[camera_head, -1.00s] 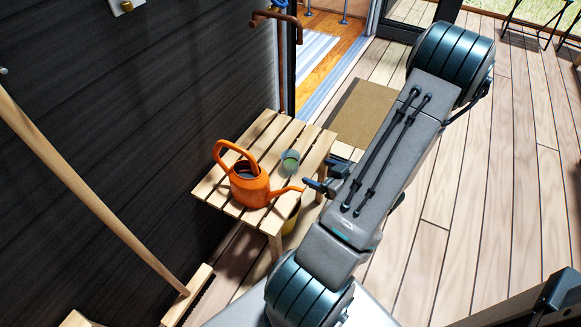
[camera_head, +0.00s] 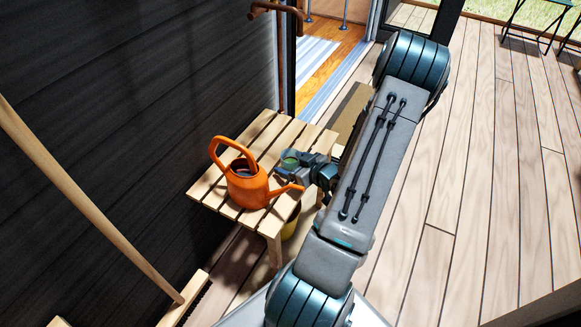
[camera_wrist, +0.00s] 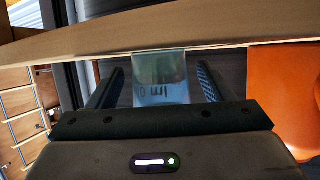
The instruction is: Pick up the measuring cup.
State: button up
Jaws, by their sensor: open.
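The measuring cup (camera_head: 289,160) is a small clear cup with a greenish tint, standing on the slatted wooden table (camera_head: 262,127). My gripper (camera_head: 303,167) is at the cup from its right side, low over the tabletop, and partly hides it. In the wrist view the cup (camera_wrist: 160,76) shows "ml" lettering and appears between the two open fingers (camera_wrist: 160,84), with a gap on each side. A pale wooden band crosses the view and cuts off part of the cup. I cannot tell how deep the cup sits between the fingers.
An orange watering can (camera_head: 246,186) stands on the table close left of the cup, its spout pointing toward my arm; its orange body (camera_wrist: 285,90) shows at the right of the wrist view. A broom (camera_head: 90,205) leans at the left. A dark wall is behind the table.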

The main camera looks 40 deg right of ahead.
jog(key=shift+w+f, duration=0.15)
jog(key=shift+w, duration=0.3)
jog(key=shift+c, duration=0.3)
jog(key=c, duration=1)
